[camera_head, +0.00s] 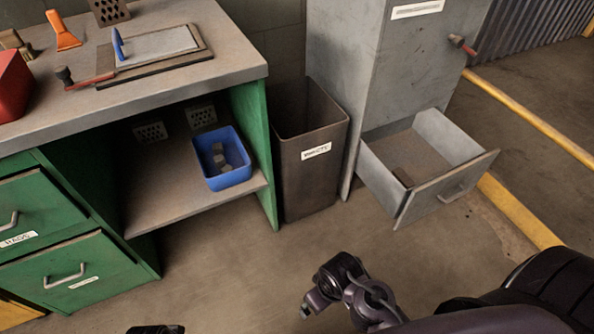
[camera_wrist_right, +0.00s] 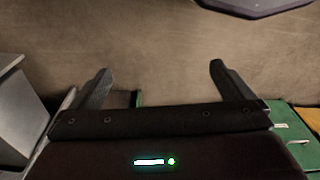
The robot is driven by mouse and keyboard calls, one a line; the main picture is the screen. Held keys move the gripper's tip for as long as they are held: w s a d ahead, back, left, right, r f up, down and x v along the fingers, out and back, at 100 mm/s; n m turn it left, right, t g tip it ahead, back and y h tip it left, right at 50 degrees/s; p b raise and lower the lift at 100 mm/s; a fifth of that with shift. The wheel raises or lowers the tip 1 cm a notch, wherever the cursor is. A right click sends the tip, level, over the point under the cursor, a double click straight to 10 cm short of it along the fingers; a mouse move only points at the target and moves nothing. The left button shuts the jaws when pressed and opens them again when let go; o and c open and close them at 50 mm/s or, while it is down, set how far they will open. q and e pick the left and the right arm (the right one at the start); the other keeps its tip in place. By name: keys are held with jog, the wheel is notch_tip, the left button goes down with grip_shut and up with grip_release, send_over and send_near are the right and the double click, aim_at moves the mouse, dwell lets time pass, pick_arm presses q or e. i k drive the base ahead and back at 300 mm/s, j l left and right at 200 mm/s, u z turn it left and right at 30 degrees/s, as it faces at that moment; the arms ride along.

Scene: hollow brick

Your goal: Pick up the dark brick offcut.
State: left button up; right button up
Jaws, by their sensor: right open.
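The block cannot be made out in that view. A dark sliver at the bottom edge of the head view may be part of my left arm; no left fingers show.
A tall brown bin (camera_head: 310,165) stands left of the drawer. A blue box (camera_head: 222,181) with dark pieces sits on the lower shelf of the green workbench (camera_head: 160,85). Perforated bricks (camera_head: 150,132) lie on that shelf. The floor (camera_head: 230,270) before them is clear.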

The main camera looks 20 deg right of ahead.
aim_at(400, 174)
jog(key=z, duration=1.6)
jog(key=k, duration=0.15)
jog(key=i+l+u, duration=0.25)
jog(key=i+l, duration=0.3)
